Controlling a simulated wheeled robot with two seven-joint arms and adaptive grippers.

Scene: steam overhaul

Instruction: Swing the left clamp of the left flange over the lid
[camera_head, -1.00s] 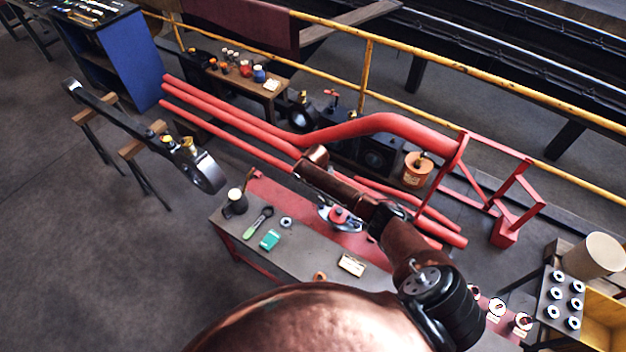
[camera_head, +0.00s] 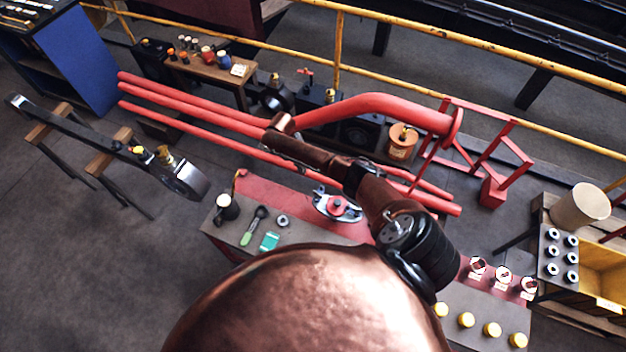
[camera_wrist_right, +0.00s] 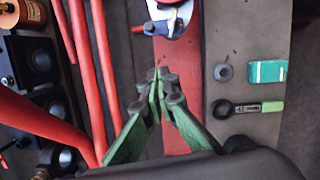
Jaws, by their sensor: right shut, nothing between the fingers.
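A silver flange (camera_head: 322,206) with a red lid (camera_head: 337,208) sits on the red strip of the bench, just below my right arm in the head view. Its near part shows at the top edge of the right wrist view (camera_wrist_right: 168,28), cut off by the frame. Pale metal ends stick out at its sides; I cannot tell how the left clamp is turned. My right gripper (camera_wrist_right: 160,76) is shut and empty, apart from the flange, with its tips below it in the wrist view. In the head view I cannot make out its fingers. My left gripper is not in view.
The grey bench (camera_head: 222,240) carries a wrench (camera_head: 253,226), a washer (camera_head: 283,221) and a teal box (camera_head: 269,241), right of the gripper in the wrist view. Long red pipes (camera_head: 200,125) run behind the bench. Several yellow caps (camera_head: 466,320) lie at its right end.

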